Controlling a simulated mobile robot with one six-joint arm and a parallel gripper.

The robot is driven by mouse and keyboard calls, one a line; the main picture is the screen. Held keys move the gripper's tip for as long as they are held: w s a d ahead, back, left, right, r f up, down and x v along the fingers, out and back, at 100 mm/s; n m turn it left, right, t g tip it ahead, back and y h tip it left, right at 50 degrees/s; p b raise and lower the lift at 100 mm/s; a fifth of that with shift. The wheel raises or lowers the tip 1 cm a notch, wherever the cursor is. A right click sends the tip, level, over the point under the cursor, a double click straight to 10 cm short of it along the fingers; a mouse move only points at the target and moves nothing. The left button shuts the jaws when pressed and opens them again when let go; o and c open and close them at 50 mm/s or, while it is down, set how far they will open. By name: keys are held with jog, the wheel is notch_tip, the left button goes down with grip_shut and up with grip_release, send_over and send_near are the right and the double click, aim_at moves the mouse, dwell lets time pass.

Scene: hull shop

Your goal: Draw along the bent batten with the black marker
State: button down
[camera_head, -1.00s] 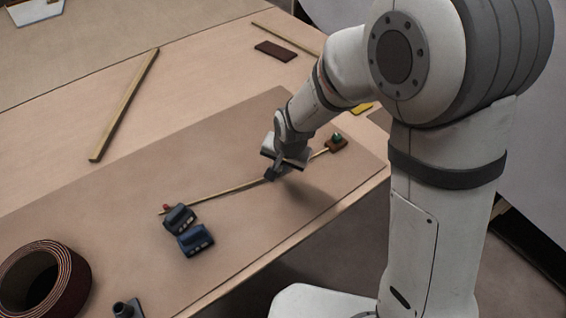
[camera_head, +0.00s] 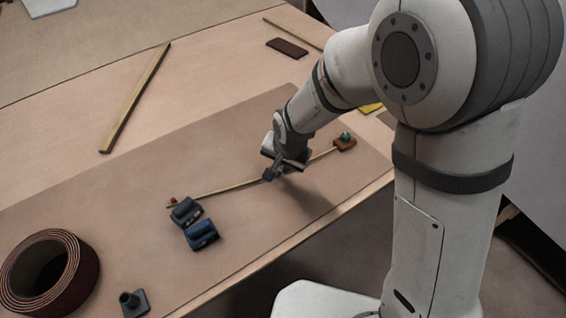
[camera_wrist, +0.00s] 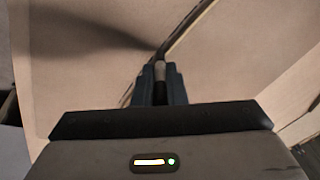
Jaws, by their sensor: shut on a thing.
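My gripper (camera_head: 268,173) is over the middle of the bent batten (camera_head: 232,188), a thin pale strip lying across the brown sheet. In the wrist view the jaws (camera_wrist: 160,85) are shut on a slim, pale-bodied thing, which I take to be the black marker (camera_wrist: 160,70). Its far, darker end meets the batten (camera_wrist: 190,24), though I cannot tell if it touches. A dark line runs along the batten there; ink or shadow is unclear. A red pin (camera_head: 173,199) is at the batten's left end, a brown block (camera_head: 345,145) with a green top at its right end.
A dark green weight (camera_head: 185,211) and a blue weight (camera_head: 202,235) stand by the batten's left end. A coiled roll (camera_head: 75,285) and a dark stand with a post (camera_head: 131,302) are at lower left. A loose straight strip (camera_head: 135,98) lies behind. The sheet's middle is clear.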

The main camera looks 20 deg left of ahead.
notch_tip(320, 180, up, 13)
jog(key=p, duration=0.8)
dwell(0.5)
